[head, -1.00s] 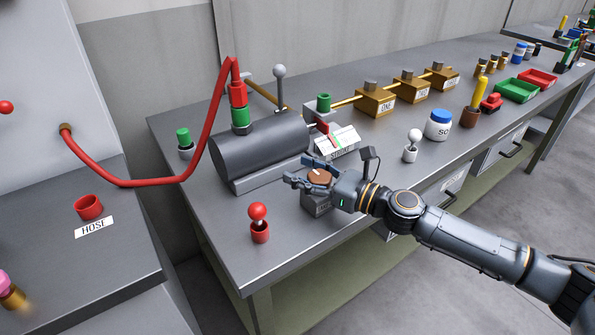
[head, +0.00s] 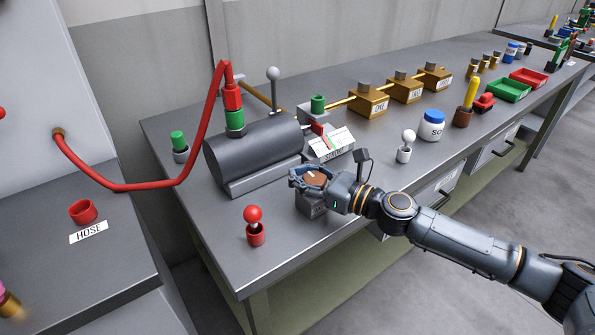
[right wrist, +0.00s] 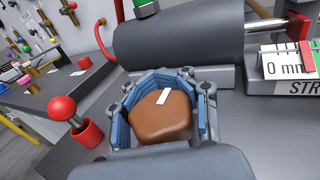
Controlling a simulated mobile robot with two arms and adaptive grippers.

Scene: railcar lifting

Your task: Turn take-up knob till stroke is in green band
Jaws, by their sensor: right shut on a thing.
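The take-up knob (head: 315,178) is brown with a white mark on top, on a small grey block (head: 311,206) near the bench's front edge. My right gripper (head: 312,177) is shut around it; in the right wrist view the blue-padded fingers wrap the knob (right wrist: 165,112) on both sides. The stroke gauge (head: 330,144) is a white sloped plate with a red pointer (head: 317,128) and a green stripe. My left gripper is not in view.
A dark grey cylinder (head: 253,150) lies just behind the knob, with a red hose (head: 193,150) fitted on it. A red ball-topped pin (head: 254,222) stands left of the knob, a white one (head: 406,146) to the right. Brass blocks (head: 368,101) stand farther back.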

